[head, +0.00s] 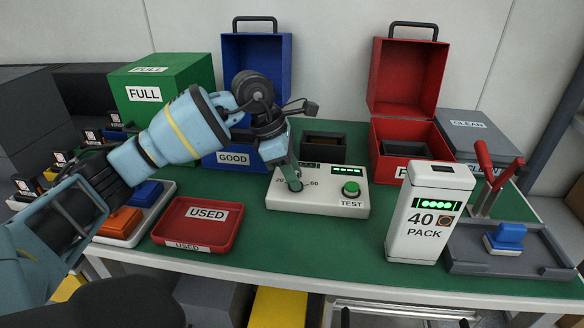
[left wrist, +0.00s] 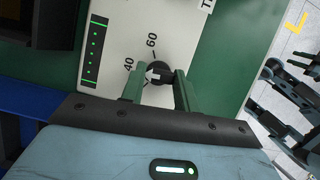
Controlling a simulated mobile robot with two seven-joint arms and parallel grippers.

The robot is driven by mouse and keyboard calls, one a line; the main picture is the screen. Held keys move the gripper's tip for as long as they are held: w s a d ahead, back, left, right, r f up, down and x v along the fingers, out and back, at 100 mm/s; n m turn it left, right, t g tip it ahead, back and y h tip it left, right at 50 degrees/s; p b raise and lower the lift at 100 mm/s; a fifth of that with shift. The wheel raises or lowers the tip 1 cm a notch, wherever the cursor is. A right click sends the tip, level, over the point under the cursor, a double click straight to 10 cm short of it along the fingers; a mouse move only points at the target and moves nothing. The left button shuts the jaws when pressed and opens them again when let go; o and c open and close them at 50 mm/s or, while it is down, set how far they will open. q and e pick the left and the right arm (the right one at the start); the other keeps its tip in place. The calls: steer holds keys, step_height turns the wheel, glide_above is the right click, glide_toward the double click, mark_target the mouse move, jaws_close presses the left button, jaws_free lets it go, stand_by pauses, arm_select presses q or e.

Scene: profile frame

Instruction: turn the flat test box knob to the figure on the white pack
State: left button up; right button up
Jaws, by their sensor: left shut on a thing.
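The flat white test box (head: 330,200) lies on the green bench top, with a green button, a row of green lights and a TEST label. My left gripper (head: 295,182) points down at its dark knob. In the left wrist view the fingers (left wrist: 158,88) stand on either side of the knob (left wrist: 160,70), shut on it. A white pointer on the knob points left, towards the 40 side; 60 is printed above. The fingers partly hide the dial. The white pack (head: 415,225) stands upright at the right and reads 40 PACK.
A red USED tray (head: 198,225) lies left of the test box. An open blue GOOD box (head: 255,65) and an open red box (head: 405,80) stand behind. A grey tray (head: 510,262) with a red-handled device is at right. Green bench is clear in front.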

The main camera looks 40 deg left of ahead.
arm_select(q)
steer(key=shift+m, duration=0.6)
steer(key=o, duration=1)
steer(key=p+v, duration=0.1)
steer(key=v, duration=0.7)
steer(key=shift+w, duration=0.15)
steer(key=shift+f, duration=0.15)
